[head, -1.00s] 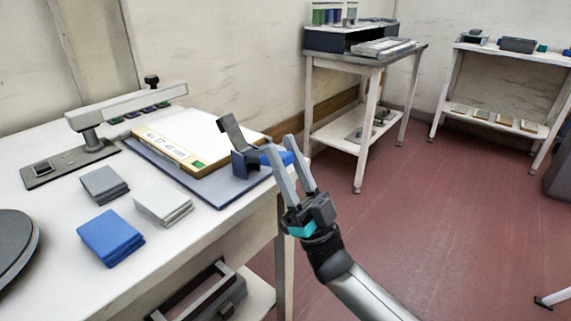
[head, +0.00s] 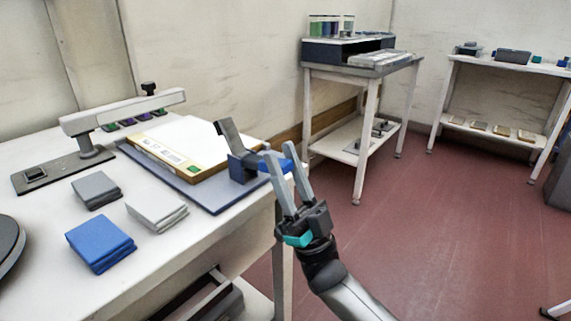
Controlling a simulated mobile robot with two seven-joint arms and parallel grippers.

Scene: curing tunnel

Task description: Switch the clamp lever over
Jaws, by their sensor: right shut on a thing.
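The clamp (head: 240,169) is a blue block with an upright grey plate (head: 229,138), at the right corner of the framed board (head: 190,140) on the table. A bright blue lever handle (head: 284,163) sticks out to its right. My right gripper (head: 279,154) reaches up from below right and is shut on this handle, with one finger on each side. The fingers hide part of the handle and where it joins the block. My left gripper is not in view.
Stacks of grey (head: 95,190), white (head: 157,210) and blue cloths (head: 100,242) lie on the near table. A press arm on a stand (head: 90,150) is behind them. A second table (head: 365,68) and a shelf (head: 500,57) stand beyond open red floor (head: 430,230).

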